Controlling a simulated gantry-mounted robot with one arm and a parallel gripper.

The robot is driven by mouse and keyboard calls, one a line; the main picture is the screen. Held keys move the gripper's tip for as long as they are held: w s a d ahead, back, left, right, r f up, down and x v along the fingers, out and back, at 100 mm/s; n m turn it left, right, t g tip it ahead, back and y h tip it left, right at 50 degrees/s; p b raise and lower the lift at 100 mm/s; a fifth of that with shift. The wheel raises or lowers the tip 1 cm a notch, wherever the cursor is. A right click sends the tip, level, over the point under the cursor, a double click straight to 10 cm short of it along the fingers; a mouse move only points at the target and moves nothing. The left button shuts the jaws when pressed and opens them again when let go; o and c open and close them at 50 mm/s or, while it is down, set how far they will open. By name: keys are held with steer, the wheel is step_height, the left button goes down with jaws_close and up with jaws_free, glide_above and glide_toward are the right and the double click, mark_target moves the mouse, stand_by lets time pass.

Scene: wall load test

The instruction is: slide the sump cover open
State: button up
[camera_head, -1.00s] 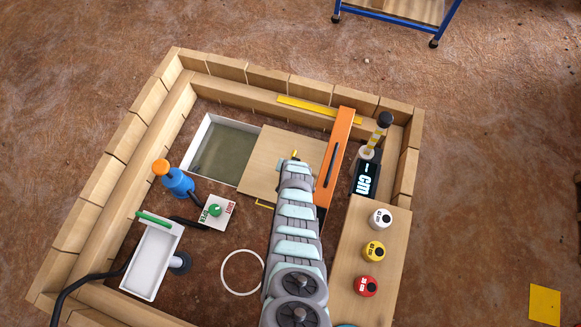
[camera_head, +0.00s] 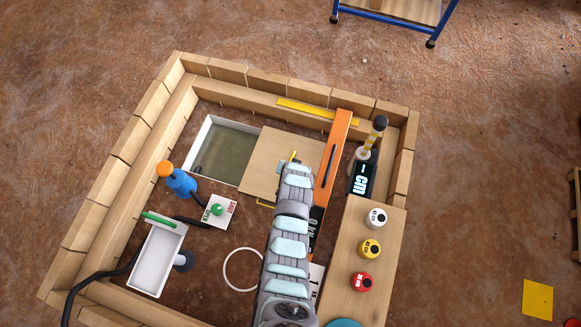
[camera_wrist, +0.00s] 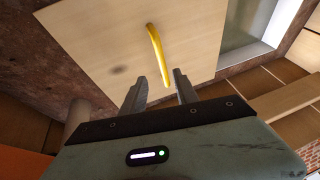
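The sump cover (camera_head: 266,160) is a flat pale wooden panel lying to the right of the white-framed sump (camera_head: 203,131), whose dark greenish inside shows. A yellow handle (camera_head: 294,156) stands on the cover, and it also shows in the wrist view (camera_wrist: 156,46). My gripper (camera_wrist: 160,76) is open above the cover. The near end of the handle appears between its two fingertips, with gaps at both sides. I cannot tell whether the fingers are low enough to span it. In the head view my arm hides the gripper.
An orange level (camera_head: 337,150) lies right of the cover, close to my arm. A black gauge (camera_head: 362,178) and a wooden shelf with white, yellow and red weights (camera_head: 370,249) stand further right. A blue pump (camera_head: 181,183), a control card (camera_head: 221,212) and a white tray (camera_head: 157,258) are left.

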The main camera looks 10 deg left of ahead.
steer(key=shift+v, duration=1.45)
